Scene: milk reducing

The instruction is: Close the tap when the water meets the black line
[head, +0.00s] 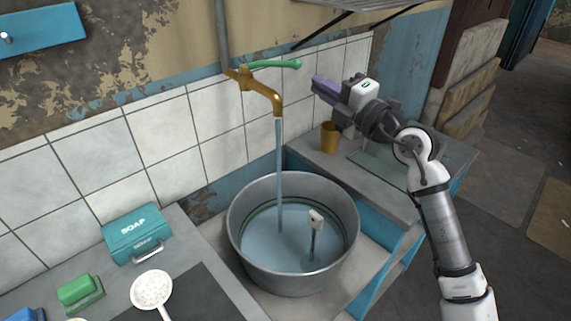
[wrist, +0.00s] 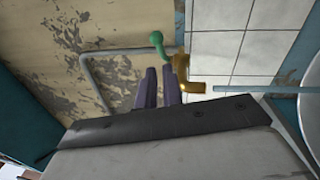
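A brass tap (head: 262,92) on the wall has a green lever handle (head: 272,64) pointing right. A water stream (head: 279,165) runs from its spout into a round metal tub (head: 292,283). The water (head: 270,250) covers the tub's bottom. A dark line (head: 257,208) rings the inner wall close to the water's edge; I cannot tell whether they touch. My gripper (head: 318,87) is in the air right of the tap, apart from the handle and empty. In the wrist view its purple fingers (wrist: 159,72) show a narrow gap, with the green handle (wrist: 156,40) and tap (wrist: 181,75) beyond.
A white-headed tool (head: 315,218) stands in the tub. A brown cup (head: 329,137) sits on the right counter below my gripper. A teal soap box (head: 137,232), green soap (head: 78,290) and a white strainer (head: 151,289) are on the left counter. A rack (head: 370,12) hangs above.

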